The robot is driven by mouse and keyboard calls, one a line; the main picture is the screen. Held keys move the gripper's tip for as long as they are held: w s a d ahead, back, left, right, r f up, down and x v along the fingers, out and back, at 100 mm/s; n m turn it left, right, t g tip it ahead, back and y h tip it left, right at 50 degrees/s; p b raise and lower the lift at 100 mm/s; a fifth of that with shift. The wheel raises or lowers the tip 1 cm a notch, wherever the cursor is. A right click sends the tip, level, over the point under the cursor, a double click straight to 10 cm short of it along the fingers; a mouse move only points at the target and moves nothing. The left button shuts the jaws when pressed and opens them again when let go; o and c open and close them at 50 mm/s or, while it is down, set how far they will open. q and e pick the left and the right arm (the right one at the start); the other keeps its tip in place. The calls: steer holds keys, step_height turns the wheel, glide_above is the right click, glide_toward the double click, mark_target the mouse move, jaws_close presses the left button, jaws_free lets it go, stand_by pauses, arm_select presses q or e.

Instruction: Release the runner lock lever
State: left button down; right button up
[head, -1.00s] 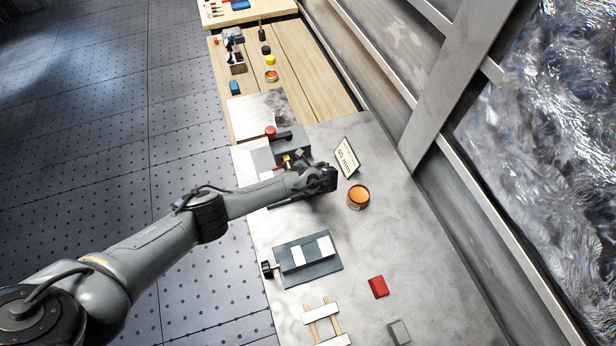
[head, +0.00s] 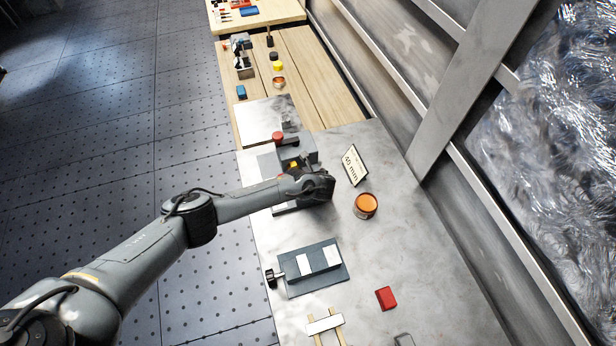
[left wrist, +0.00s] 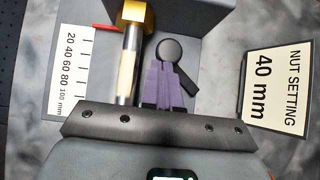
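A black lever with a round hub (left wrist: 172,50) lies on the grey fixture in the left wrist view. Its arm runs to the lower right, partly hidden behind my fingers. My left gripper (left wrist: 164,68) has purple fingers, close together with their tips just by the hub; I see nothing held between them, and contact is unclear. A steel rod (left wrist: 130,65) with a brass nut (left wrist: 136,14) is left of the fingers. In the head view my left gripper (head: 320,188) is over the near side of the grey fixture (head: 302,148), hiding the lever. My right gripper is not in view.
A scale plate (left wrist: 72,72) lies left of the rod. A "NUT SETTING 40 mm" sign (head: 355,165) stands right of the fixture, near an orange-topped tin (head: 366,205). A grey block fixture (head: 315,265) and a red block (head: 386,298) lie nearer on the bench.

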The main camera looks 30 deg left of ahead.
arm_select(q)
steer(key=p+v, duration=0.1)
steer(key=v, duration=1)
steer(key=s+d+r+n+g+h+p, duration=0.1)
steer(key=s+d+n+h+p, duration=0.15)
steer(key=s+d+n, duration=0.35)
steer(key=s+d+r+n+h+p, duration=0.1)
steer(key=s+d+n+h, duration=0.3)
steer(key=s, duration=0.5)
steer(key=s+a+r+n+p, duration=0.1)
steer(key=s+a+r+n, duration=0.3)
steer(key=s+n, duration=0.3)
steer(key=s+a+r+n+g+p, duration=0.1)
steer(key=s+a+r+n+p, duration=0.1)
steer(key=s+a+r+n, duration=0.3)
steer(key=s+r+n, duration=0.1)
steer(key=s+n, duration=0.1)
steer(key=s, duration=0.2)
steer(key=shift+a+r+n, duration=0.2)
steer(key=shift+a+n, duration=0.1)
